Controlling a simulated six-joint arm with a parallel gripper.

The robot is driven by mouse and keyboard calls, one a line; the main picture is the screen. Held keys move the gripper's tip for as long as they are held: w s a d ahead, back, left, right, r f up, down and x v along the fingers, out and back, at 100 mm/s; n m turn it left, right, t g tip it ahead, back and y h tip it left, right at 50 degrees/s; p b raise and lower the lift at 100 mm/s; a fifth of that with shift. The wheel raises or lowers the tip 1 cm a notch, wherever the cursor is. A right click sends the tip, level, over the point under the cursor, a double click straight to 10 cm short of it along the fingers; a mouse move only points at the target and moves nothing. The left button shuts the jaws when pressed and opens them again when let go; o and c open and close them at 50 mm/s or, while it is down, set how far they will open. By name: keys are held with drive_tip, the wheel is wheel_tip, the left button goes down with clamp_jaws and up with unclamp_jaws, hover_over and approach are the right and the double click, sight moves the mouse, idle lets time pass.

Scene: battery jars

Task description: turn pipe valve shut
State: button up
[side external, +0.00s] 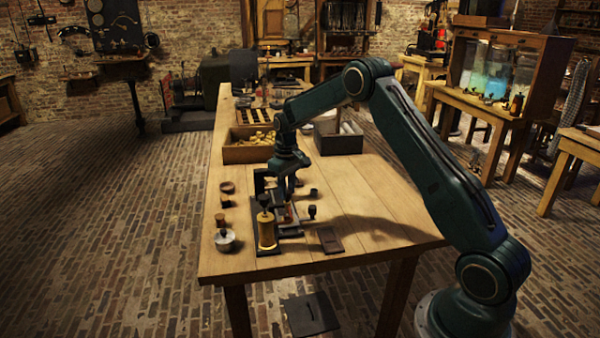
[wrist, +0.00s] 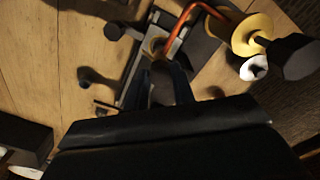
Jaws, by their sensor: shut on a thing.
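A small apparatus stands on a dark base plate near the front of the wooden bench. Its brass cylinder (side external: 266,232) is upright with a black knob on top, and it also shows in the wrist view (wrist: 252,36). A copper-red pipe (wrist: 183,28) runs from beside the cylinder towards my fingers. My gripper (side external: 287,193) points down just behind the cylinder. In the wrist view my gripper (wrist: 165,85) is shut on a dark brownish part at the pipe's end, which looks like the valve handle. The valve body and the handle's angle are mostly hidden by my fingers.
A round metal-lidded pot (side external: 225,240) and small cups stand left of the apparatus. A dark flat piece (side external: 330,240) lies to its right. A wooden box of brass-coloured parts (side external: 247,152) and a grey box (side external: 338,142) stand behind. The bench's right side is clear.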

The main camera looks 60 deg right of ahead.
drive_tip(key=shift+n, duration=1.6)
drive_tip(key=o, duration=1)
drive_tip(key=shift+r, duration=0.15)
wheel_tip(320, 180, up, 14)
drive_tip(key=shift+f, duration=0.2)
drive_tip(key=shift+a, duration=0.1)
